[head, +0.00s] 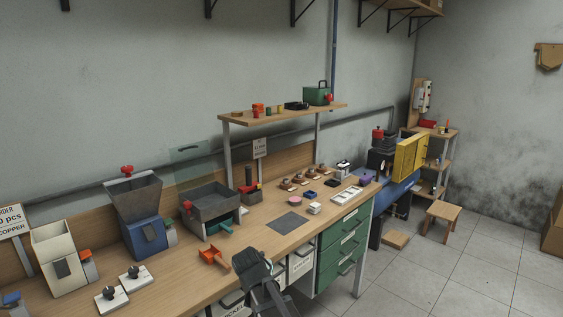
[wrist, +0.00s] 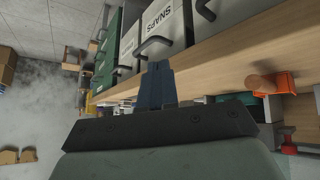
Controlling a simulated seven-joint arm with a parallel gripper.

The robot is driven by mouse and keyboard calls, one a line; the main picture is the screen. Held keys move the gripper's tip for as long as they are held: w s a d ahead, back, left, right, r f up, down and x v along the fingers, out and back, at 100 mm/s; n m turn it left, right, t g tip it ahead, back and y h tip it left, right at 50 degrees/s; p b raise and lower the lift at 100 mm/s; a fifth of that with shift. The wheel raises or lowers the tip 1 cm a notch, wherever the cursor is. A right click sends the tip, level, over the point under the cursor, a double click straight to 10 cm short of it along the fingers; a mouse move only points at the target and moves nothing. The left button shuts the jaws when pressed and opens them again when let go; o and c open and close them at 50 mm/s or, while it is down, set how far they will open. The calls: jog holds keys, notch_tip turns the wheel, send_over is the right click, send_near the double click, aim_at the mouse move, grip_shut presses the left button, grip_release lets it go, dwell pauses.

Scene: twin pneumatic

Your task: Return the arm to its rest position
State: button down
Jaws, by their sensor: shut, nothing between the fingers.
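My gripper (wrist: 157,68) shows in the wrist view with its dark blue fingers pressed together and nothing between them. In the head view my gripper (head: 250,262) is at the front edge of the wooden workbench (head: 185,273), by the drawers. It appears apart from the objects on the bench.
An orange scoop (head: 212,256) lies near the bench's front edge, close to my gripper. A grey hopper on a blue base (head: 145,237) and a grey tray (head: 208,203) stand farther back. Green drawers (head: 343,240) are under the bench.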

jog(key=s+d+f+g, duration=0.2)
jog(key=s+d+f, duration=0.4)
jog(key=f, duration=0.4)
jog(key=s+d+f+g+h, duration=0.1)
jog(key=s+d+f+g, duration=0.2)
jog(key=s+d+f, duration=0.5)
jog(key=s+d+f+g, duration=0.2)
jog(key=s+d+f, duration=0.15)
jog(key=f, duration=0.85)
jog(key=s+d+f+g, duration=0.2)
jog(key=s+f, duration=0.3)
jog(key=s, duration=0.5)
jog(key=s+d+f+g+y, duration=0.1)
jog(key=s+f, duration=0.4)
jog(key=s, duration=0.5)
jog(key=s+d+f+g+y, duration=0.1)
jog(key=s+d+f+g, duration=0.2)
jog(key=s, duration=0.7)
notch_tip(320, 180, down, 3)
jog(key=shift+d+r+m+g, duration=0.15)
jog(key=shift+m+g, duration=0.15)
jog(key=shift+g, duration=0.6)
